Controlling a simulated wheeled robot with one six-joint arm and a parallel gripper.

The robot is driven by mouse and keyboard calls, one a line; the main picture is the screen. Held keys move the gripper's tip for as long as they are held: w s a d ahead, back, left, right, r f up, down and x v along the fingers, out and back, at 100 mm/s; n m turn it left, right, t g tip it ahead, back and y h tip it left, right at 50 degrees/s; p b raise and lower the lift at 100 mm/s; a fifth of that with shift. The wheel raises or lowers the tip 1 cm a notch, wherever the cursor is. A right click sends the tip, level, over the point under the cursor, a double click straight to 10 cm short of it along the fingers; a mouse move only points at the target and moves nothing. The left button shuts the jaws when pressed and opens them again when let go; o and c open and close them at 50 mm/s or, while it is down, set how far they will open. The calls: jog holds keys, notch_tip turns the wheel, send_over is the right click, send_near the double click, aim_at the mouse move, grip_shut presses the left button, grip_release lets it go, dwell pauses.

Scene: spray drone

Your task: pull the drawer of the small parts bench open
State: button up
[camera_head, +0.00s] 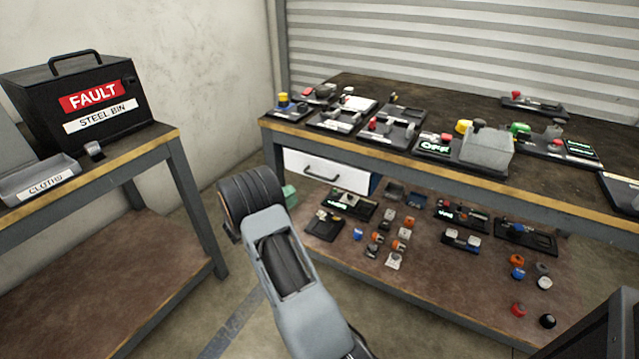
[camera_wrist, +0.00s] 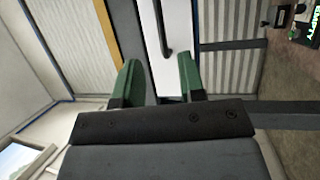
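The drawer (camera_head: 345,179) has a white front and hangs under the left end of the small parts bench (camera_head: 436,163). Its front looks flush with its blue housing. A dark bar handle (camera_head: 321,175) is on it. In the wrist view the drawer front (camera_wrist: 181,28) and the handle (camera_wrist: 164,32) appear turned on end. My gripper (camera_wrist: 159,64) is open, its two green fingers apart and empty. The handle lies ahead, in line with the gap between them, and does not look gripped. In the head view my arm hides most of the gripper; a green part (camera_head: 290,195) shows below the drawer.
Several devices stand on the bench top, including a grey block (camera_head: 486,150). Small parts and dark trays lie on the lower shelf (camera_head: 340,245). At left, another table (camera_head: 150,145) holds a black steel bin (camera_head: 80,97) and a cloths tray (camera_head: 40,180). Floor shows between the tables.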

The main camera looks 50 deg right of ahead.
aim_at(319, 176)
jog(key=b+x, duration=0.2)
jog(key=x, duration=1)
grip_shut()
dwell(0.3)
